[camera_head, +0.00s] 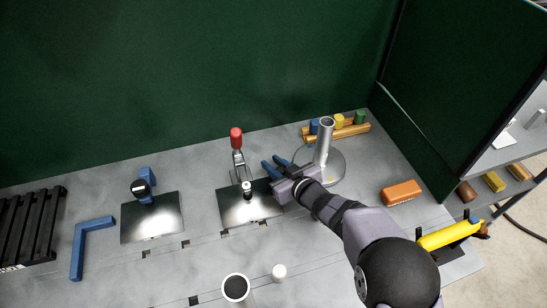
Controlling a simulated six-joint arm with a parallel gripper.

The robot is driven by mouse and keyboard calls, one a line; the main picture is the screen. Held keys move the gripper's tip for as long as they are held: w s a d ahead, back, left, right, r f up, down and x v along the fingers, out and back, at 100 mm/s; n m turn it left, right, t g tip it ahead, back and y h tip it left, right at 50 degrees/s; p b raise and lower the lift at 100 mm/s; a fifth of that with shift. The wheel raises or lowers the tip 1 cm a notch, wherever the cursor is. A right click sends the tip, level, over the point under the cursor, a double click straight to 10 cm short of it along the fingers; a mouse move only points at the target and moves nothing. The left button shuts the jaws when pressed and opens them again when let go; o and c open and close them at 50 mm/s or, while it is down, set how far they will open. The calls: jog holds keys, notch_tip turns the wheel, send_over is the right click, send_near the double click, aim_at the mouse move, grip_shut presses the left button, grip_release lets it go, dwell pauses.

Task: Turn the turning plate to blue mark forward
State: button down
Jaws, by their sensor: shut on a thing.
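The turning plate appears to be the grey round disc (337,172) with an upright metal tube (325,135) standing on it, right of centre. A small yellow mark shows on the near part of the disc. I cannot make out a blue mark on it. My gripper (274,166) reaches in from the lower right, low at the left side of the disc, its two blue fingers pointing up and left. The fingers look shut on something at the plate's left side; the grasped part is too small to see. My gripper and wrist hide the plate's near left part.
A red-handled clamp (237,150) stands close left of my gripper, behind a shiny metal plate (232,209). Behind the disc is a wooden rack (351,132) with blue, yellow and green pieces. An orange block (401,192) lies right. A cup (236,290) stands in front.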

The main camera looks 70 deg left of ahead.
aim_at(283, 172)
jog(key=shift+d, duration=0.25)
jog(key=c, duration=1.5)
grip_release()
jog(key=shift+c, duration=0.2)
jog(key=shift+d+r, duration=0.1)
jog(key=shift+d, duration=0.05)
jog(key=shift+b+v, duration=0.75)
jog(key=shift+v, duration=2.75)
jog(key=shift+w, duration=0.1)
jog(key=shift+c, duration=0.6)
